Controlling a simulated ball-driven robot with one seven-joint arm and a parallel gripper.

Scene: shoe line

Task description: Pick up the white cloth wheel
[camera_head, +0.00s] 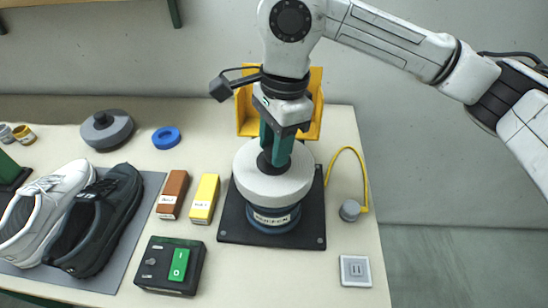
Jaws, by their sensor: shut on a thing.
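The white cloth wheel (255,182) is a thick white disc. It sits over a blue round base (276,217) on a black square plate (314,222). My gripper (276,160) points straight down over the wheel's middle and is shut on a dark hub part at its centre. I cannot tell whether the wheel touches the blue base or is slightly raised. The fingertips' contact and the wheel's far side are partly hidden by the gripper.
Left of the plate lie a yellow block (204,199), a brown block (172,195) and a switch box (170,266). Shoes (100,220) lie farther left. A grey wheel (107,130) and blue ring (166,138) are behind. A yellow holder (316,105) stands close behind my gripper.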

